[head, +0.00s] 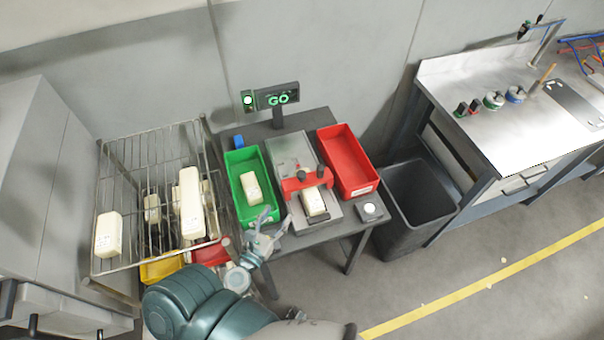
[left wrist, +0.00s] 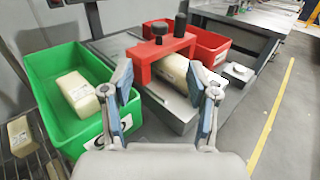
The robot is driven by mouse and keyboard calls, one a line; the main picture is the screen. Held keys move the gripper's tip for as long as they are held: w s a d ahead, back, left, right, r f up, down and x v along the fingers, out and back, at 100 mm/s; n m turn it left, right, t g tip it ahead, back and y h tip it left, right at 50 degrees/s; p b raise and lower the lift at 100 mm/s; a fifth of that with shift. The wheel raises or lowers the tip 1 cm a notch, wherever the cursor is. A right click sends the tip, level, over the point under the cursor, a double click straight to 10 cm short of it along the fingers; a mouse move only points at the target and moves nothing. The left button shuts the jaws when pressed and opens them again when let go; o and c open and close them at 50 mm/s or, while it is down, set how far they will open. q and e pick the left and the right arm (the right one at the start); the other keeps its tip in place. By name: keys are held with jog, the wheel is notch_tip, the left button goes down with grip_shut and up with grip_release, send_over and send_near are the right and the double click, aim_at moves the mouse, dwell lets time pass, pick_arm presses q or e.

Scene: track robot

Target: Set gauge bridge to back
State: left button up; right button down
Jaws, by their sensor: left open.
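The gauge bridge (head: 304,180) is red with dark knobs and spans a grey metal gauge plate (head: 290,150) on the small dark table. In the head view it stands toward the front part of the plate. A cream block (head: 314,201) lies on the plate at the bridge, partly under it. In the left wrist view the red bridge (left wrist: 163,57) is just beyond my fingers, with the block (left wrist: 175,75) under it. My left gripper (head: 265,230) is open and empty, in front of the gauge at the table's front edge; its fingers (left wrist: 166,95) are spread. My right gripper is not in view.
A green bin (head: 237,164) with one cream block stands left of the gauge, a red bin (head: 345,140) right. A lit GO sign (head: 277,97) stands behind. A wire rack (head: 120,155) holds several blocks. A dark waste bin (head: 418,205) is right of the table.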

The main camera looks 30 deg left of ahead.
pick_arm(q)
jog(key=p, duration=0.4)
send_near(299, 178)
jog(key=w, duration=0.4)
jog(key=w+p, duration=0.1)
jog(key=w, duration=0.3)
jog(key=w+a, duration=0.1)
jog(key=w, duration=0.2)
jog(key=shift+w+r, duration=0.2)
jog(key=shift+w, duration=0.2)
grip_shut()
